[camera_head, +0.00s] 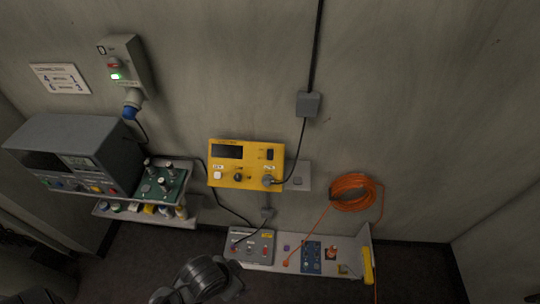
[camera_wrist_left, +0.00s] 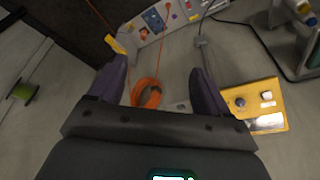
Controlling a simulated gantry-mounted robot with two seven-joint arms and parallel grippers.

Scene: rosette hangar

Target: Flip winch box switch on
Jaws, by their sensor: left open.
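A yellow box (camera_head: 247,181) is on the grey wall, probably the winch box, though its label is too small to read. It has a dark display (camera_head: 228,151), a black rocker switch (camera_head: 270,154) at upper right, a white button, a dark knob and a plugged cable. I cannot tell the switch's position. In the left wrist view the yellow box (camera_wrist_left: 256,118) shows upside down and partly cut off, right of my left gripper (camera_wrist_left: 159,68). That gripper is open, with nothing between its fingers, apart from the box. My right gripper is not in view.
A shelf panel (camera_head: 268,263) with small switches sits below the box, with an orange cable coil (camera_head: 352,192) to its right. A grey instrument (camera_head: 75,150) and a green control board (camera_head: 160,183) are at left. A wall socket box (camera_head: 127,64) shows a green light.

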